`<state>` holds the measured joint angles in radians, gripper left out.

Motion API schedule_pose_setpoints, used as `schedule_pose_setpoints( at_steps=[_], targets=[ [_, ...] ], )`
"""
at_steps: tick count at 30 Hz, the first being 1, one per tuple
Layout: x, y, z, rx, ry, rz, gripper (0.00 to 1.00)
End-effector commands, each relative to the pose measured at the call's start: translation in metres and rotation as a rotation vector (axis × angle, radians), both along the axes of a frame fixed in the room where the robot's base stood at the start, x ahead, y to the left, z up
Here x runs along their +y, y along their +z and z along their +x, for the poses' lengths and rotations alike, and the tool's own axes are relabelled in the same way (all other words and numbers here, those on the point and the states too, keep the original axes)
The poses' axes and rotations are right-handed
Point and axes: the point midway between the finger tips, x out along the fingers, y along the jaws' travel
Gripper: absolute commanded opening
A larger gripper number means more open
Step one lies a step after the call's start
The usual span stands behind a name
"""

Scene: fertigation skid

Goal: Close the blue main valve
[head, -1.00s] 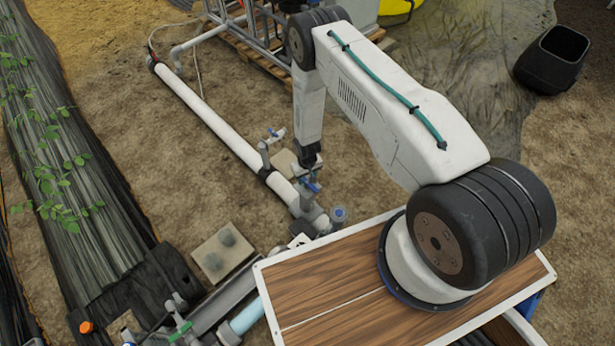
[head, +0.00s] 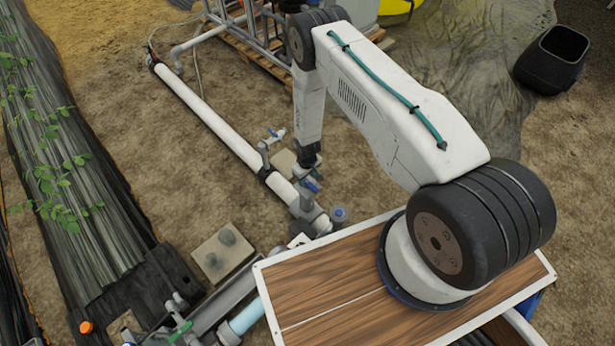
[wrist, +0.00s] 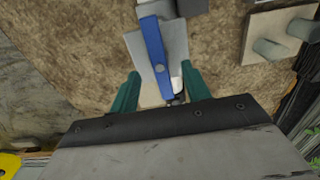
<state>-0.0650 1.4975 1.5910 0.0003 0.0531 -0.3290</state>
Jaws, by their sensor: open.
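A blue lever handle (head: 311,186) sits on the white pipe's valve in the head view, just below my gripper (head: 313,172). In the wrist view the blue handle (wrist: 154,48) runs lengthwise over a grey plate-like part, with its near end toward the gap between my fingers. My gripper (wrist: 160,82) is open, with one green finger on each side of the handle's near end. The fingers appear apart from the handle. The valve body below is partly hidden by my arm and the handle.
A second, smaller blue-handled valve (head: 274,134) stands up from the white pipe (head: 215,120) farther back. A concrete block (head: 222,252) lies left of the pipe. A black bin (head: 552,60) stands at far right. Bare soil lies on both sides of the pipe.

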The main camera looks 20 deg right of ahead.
Motion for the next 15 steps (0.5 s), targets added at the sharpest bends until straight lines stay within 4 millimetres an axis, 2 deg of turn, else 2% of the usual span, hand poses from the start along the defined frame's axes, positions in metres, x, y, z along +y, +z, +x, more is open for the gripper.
schedule_pose_setpoints(
  at_steps=[8,15],
  targets=[
    [0.0,-0.001,0.0,0.0,-0.001,0.0,0.47],
    [0.0,-0.017,-0.001,0.001,-0.001,0.0,0.47]
  ],
)
